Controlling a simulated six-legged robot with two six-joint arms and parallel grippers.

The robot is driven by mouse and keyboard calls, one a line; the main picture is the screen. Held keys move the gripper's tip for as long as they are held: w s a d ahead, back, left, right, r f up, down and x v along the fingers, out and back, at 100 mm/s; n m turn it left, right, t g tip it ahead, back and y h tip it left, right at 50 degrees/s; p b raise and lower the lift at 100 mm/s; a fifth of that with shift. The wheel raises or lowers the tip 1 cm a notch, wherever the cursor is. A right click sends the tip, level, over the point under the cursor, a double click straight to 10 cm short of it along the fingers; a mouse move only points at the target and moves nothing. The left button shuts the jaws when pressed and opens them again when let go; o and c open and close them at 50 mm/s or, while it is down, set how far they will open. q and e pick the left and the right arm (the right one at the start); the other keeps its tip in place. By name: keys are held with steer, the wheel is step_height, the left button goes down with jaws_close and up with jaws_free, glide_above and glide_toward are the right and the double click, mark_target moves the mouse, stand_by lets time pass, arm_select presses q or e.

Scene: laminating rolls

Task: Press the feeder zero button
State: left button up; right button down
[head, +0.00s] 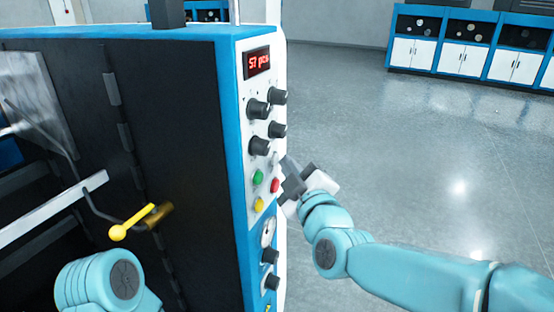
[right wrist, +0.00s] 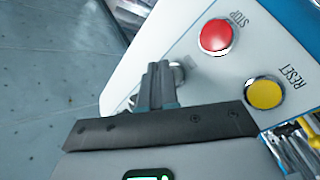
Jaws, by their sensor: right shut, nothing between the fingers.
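The control panel (head: 254,130) is on the narrow end of a blue and black machine. It carries a green button (head: 258,178), a red button (head: 275,185) and a yellow button (head: 258,204). The right wrist view shows the red one marked STOP (right wrist: 215,37) and the yellow one marked RESET (right wrist: 264,93). No feeder zero label is readable. A small pale button (head: 275,159) sits above the red one. My right gripper (head: 287,165) is shut and empty, its tips close to this button. In the right wrist view the fingers partly hide a silvery round part (right wrist: 179,74); contact cannot be told.
A gauge (head: 268,232) is below. A yellow-knobbed lever (head: 118,232) sticks out at left. Open grey floor (head: 400,140) lies to the right, with cabinets (head: 460,52) far back.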

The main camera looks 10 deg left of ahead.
steer(key=shift+a, duration=0.25)
stand_by(0.6)
steer(key=shift+s+d+b, duration=0.2)
steer(key=shift+d+b, duration=0.35)
steer(key=shift+d, duration=0.25)
steer(key=d+b, duration=0.1)
steer(key=s+d+b, duration=0.1)
steer(key=d, duration=0.1)
steer(key=d+b, duration=0.1)
steer(key=shift+s+d, duration=0.3)
steer(key=shift+d, duration=0.05)
